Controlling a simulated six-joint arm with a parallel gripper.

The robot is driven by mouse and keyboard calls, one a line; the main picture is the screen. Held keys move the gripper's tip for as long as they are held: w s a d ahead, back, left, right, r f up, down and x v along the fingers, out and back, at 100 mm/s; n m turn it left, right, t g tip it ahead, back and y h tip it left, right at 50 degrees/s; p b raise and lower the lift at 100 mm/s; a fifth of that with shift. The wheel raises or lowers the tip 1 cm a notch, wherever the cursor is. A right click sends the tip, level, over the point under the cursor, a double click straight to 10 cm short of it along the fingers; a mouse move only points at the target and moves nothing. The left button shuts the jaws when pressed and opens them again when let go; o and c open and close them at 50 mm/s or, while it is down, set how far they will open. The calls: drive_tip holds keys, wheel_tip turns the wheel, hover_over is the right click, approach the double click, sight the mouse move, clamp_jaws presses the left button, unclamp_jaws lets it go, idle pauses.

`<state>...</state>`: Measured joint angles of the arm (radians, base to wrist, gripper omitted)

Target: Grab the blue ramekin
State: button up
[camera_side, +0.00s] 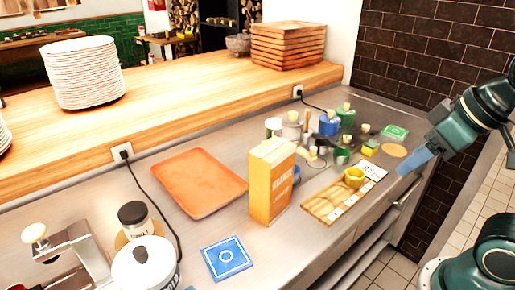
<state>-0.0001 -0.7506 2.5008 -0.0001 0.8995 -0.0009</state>
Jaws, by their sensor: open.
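A small blue thing (297,173) shows at the right edge of the tall yellow box (271,182), which hides most of it. It may be the blue ramekin, but too little shows to be sure. A yellow ramekin (354,178) stands at the back of a wooden board (322,207) to its right. My gripper (411,164) is at the right, over the counter's right end, pointing down and left. It is open and empty, well apart from the blue thing.
Bottles, including a blue one (329,124), and small cups crowd the counter behind the board. An orange tray (199,182) lies left of the box. A blue square (227,258) lies in front. A raised wooden shelf (190,88) runs along the back.

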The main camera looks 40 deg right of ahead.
drive_tip(key=shift+w, duration=0.1)
drive_tip(key=w+f+m+g, duration=0.1)
drive_tip(key=w+f, duration=0.2)
drive_tip(key=w, duration=0.9)
drive_tip(key=w+f+m+g, duration=0.1)
drive_tip(key=w+f, duration=0.2)
drive_tip(key=w, duration=1)
drive_tip(key=shift+h, duration=0.3)
drive_tip(key=shift+w, duration=0.1)
drive_tip(key=shift+g, duration=0.3)
drive_tip(key=x, duration=0.8)
drive_tip(key=shift+f, duration=0.3)
